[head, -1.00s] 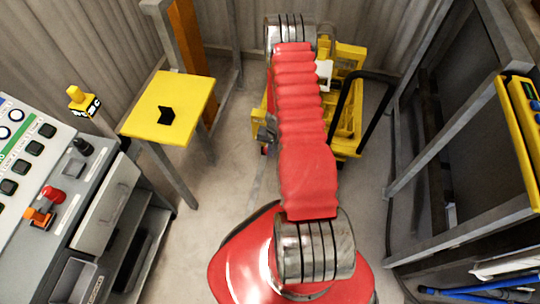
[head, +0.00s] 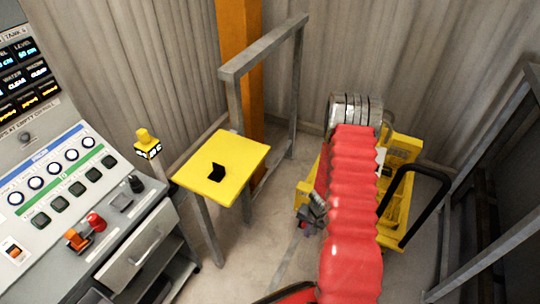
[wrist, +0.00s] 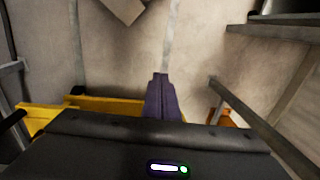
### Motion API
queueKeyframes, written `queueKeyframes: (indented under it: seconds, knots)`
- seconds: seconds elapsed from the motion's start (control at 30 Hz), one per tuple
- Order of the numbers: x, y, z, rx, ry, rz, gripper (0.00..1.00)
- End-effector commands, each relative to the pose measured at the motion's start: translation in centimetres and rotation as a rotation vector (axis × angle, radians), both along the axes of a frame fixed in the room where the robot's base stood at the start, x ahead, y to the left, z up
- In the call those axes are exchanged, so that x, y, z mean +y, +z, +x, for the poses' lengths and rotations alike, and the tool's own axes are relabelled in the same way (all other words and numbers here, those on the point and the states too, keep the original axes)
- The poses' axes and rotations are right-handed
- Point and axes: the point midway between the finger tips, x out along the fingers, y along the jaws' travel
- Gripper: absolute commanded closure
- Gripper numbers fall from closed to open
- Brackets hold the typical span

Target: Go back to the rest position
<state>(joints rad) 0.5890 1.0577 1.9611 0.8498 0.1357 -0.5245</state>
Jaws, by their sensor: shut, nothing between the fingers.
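My gripper shows in the wrist view (wrist: 160,80) with its dark fingers together and nothing between them. In the head view it (head: 306,222) is small and partly hidden beside my red-sleeved arm. It hangs over the floor at the left side of a yellow cart (head: 408,150). My arm covers part of that cart.
A control panel (head: 60,185) with buttons and a drawer stands at the left. A grey frame (head: 265,45) and an orange post (head: 240,90) stand behind. Bare floor (head: 265,235) lies between.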

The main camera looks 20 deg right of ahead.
Motion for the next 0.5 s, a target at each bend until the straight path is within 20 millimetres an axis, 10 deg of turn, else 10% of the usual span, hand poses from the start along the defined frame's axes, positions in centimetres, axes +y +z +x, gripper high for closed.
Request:
queueKeyframes:
  seconds: [0.5]
  knots:
    - [4.6,0.7,-2.9,0.077,-0.018,0.158,1.00]
